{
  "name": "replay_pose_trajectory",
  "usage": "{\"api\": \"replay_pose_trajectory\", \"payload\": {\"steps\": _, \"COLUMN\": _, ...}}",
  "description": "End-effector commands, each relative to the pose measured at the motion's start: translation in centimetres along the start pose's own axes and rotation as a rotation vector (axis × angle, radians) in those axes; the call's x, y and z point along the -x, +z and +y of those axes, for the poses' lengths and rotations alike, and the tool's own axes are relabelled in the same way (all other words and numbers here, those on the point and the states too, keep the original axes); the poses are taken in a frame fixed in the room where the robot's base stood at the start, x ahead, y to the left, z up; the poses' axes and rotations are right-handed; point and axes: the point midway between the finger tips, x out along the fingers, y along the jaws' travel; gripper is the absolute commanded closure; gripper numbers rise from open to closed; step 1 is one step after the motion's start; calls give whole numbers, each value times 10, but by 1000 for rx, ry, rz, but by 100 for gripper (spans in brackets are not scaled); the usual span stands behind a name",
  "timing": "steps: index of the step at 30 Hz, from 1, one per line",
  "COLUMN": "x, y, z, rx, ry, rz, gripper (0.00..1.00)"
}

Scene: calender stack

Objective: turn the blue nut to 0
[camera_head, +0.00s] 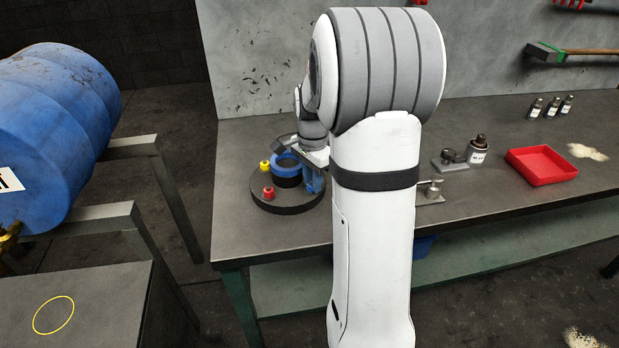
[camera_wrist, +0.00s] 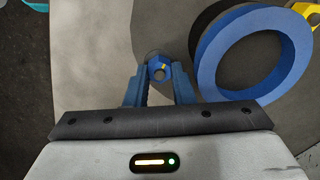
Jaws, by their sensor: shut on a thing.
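The blue nut (camera_wrist: 158,72) shows in the wrist view between the two blue fingers of my gripper (camera_wrist: 160,78). It has a dark hole and a yellow mark at its top edge. My gripper is shut on the nut. In the head view my gripper (camera_head: 314,178) is at the right side of a round dark base (camera_head: 285,207), partly behind my arm, and the nut cannot be made out there. No 0 mark or scale is readable in either view.
A blue ring (camera_wrist: 210,75) stands close right of my gripper on the base. A yellow knob (camera_head: 265,165) and a red knob (camera_head: 268,193) sit at the base's left. A red tray (camera_head: 541,165) and a dark bottle (camera_head: 478,149) are further right on the bench.

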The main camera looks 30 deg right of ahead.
Motion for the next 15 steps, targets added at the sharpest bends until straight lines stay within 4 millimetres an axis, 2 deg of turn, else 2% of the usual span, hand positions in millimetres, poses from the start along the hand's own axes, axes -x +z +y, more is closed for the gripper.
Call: {"api": "replay_pose_trajectory", "payload": {"steps": 15, "x": 1, "y": 3, "z": -4, "rx": -77, "ry": -8, "rz": -2, "gripper": 100}}
